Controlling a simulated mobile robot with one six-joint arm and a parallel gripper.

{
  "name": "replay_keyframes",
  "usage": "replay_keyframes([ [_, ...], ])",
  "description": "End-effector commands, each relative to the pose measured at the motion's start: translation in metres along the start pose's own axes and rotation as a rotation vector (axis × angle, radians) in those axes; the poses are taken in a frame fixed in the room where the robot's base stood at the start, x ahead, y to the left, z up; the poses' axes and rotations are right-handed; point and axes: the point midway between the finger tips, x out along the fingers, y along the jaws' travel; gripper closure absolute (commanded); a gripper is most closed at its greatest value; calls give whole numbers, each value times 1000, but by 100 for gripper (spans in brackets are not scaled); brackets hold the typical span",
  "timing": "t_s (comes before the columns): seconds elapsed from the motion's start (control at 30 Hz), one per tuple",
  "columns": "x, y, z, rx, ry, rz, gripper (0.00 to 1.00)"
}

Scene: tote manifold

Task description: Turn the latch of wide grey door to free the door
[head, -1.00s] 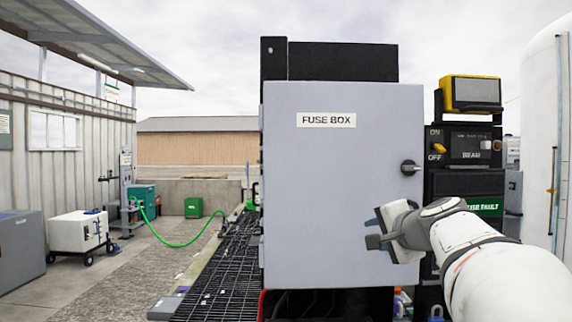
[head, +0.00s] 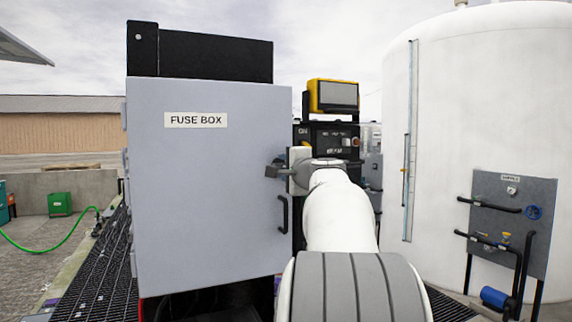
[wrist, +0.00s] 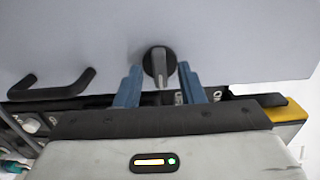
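The wide grey door (head: 205,190), labelled FUSE BOX, faces me and looks shut in the head view. Its latch (wrist: 158,66) is a round dark knob with a raised grey bar, seen near the door's edge in the wrist view. The bar points towards that edge. My gripper (wrist: 159,70) is open, with one blue finger on each side of the latch and a gap showing on both sides. In the head view, my gripper (head: 278,170) is at the door's right edge and hides the latch.
A black pull handle (head: 283,213) is on the door below my gripper; it also shows at left in the wrist view (wrist: 52,86). A black control panel with a yellow-framed display (head: 333,95) stands just right of the door. A large white tank (head: 480,120) stands farther right.

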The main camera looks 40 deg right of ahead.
Motion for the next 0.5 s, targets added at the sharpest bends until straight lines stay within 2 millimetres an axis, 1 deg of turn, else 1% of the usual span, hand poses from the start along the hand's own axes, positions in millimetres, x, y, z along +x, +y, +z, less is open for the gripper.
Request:
replay_keyframes([
  [0.23, 1, 0, 1, 0, -1, 0, 65],
  [0.5, 1, 0, 1, 0, -1, 0, 87],
])
